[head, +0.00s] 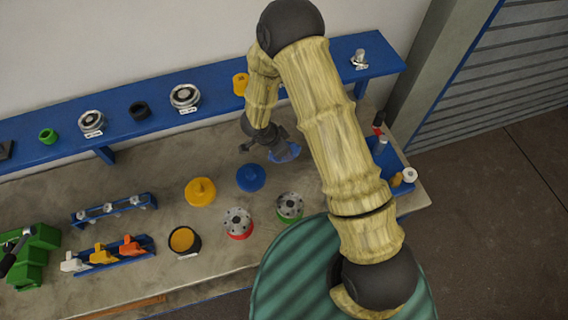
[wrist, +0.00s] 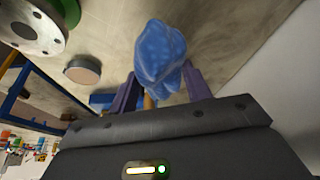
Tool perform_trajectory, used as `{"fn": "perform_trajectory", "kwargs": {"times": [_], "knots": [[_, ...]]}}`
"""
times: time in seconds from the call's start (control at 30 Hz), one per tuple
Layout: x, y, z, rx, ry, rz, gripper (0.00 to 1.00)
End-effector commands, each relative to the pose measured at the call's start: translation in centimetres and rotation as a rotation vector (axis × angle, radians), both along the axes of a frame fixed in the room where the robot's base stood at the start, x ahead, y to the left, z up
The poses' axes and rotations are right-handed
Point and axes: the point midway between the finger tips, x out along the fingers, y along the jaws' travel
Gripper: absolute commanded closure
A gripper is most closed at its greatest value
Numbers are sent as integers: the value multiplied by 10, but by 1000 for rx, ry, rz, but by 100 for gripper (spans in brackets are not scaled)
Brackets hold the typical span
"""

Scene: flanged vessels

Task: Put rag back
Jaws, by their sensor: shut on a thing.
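A crumpled blue rag (head: 287,154) shows below my gripper (head: 272,143), over the back right part of the bench in the head view. In the wrist view the rag (wrist: 160,50) sits between the two fingers of my gripper (wrist: 160,76), which is shut on it. The rag's top bulges up past the fingertips. My arm hides part of the bench to the right of the rag. In the head view I cannot tell whether the rag touches the bench.
A blue tray (head: 397,161) with several small items stands at the bench's right end. A blue lid (head: 251,177), a yellow lid (head: 200,191) and flanged vessels, red-based (head: 238,222) and green-based (head: 290,206), stand nearby. A blue shelf (head: 218,92) runs along the wall behind.

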Motion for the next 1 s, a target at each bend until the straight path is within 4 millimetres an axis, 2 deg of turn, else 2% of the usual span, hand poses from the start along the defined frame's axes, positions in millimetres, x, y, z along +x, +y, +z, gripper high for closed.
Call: {"fn": "perform_trajectory", "kwargs": {"times": [0.27,0.67,1.0], "knots": [[0,1,-3,0,1,2,76],[-1,0,-56,-1,2,2,76],[0,1,-59,0,-1,0,76]]}}
